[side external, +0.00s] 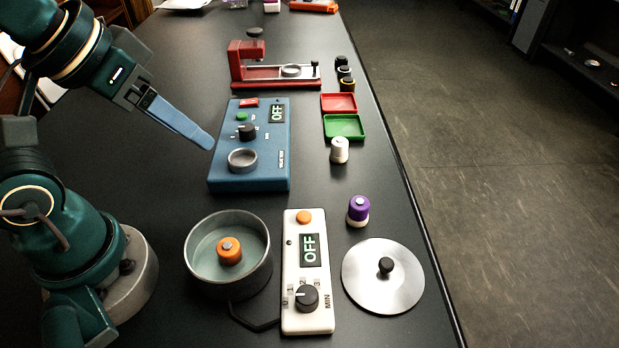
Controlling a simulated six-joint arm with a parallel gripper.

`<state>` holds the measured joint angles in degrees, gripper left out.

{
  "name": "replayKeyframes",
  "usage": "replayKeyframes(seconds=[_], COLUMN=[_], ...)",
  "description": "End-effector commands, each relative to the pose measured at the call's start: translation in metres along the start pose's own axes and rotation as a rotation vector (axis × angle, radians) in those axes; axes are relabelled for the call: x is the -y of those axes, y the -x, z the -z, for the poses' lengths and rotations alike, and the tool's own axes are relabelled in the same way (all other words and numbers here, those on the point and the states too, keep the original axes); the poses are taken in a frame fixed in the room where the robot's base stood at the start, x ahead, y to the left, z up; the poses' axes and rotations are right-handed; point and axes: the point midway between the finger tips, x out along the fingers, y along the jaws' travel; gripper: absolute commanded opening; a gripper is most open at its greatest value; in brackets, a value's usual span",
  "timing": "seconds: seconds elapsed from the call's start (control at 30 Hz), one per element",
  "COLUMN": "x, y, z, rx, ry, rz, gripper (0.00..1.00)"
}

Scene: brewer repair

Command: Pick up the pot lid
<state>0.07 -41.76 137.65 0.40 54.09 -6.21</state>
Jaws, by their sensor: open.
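The pot lid (362,285) is a round silvery disc with a black knob (386,265) in its middle. It lies flat on the black table at the front right, near the table's right edge. The pot (197,270) is grey and uncovered, with an orange-topped piece (230,251) inside it. It stands at the front left. My gripper (207,140) has blue fingers and hangs in the air above the left side of the blue device, well away from the lid. It is open and holds nothing visible; from this side its fingers overlap.
A white timer box (304,245) reading OFF stands between pot and lid. A purple-topped bottle (358,211) is just behind the lid, a white one (340,150) farther back. Beyond are a blue device (225,165), red and green trays (344,126) and a red press (240,65).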

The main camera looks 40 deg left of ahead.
Motion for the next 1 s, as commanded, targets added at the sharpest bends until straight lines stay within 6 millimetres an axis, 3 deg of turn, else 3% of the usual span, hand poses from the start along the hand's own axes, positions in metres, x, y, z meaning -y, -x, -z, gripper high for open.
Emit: replayKeyframes(seconds=[0.27,0.4,0.57,0.77,1.0], x=[-0.032,-0.062,-0.104,-0.164,-0.225], y=[0.009,-0.002,-0.025,-0.066,-0.118], z=[0.066,0.092,0.109,0.104,0.061], rx=[0.035,0.083,0.144,0.231,0.331], ry=[0.056,0.049,0.018,-0.051,-0.186], rz=[-0.04,-0.061,-0.076,-0.082,-0.07], gripper=[0.62,0.62,0.62,0.62,0.62])
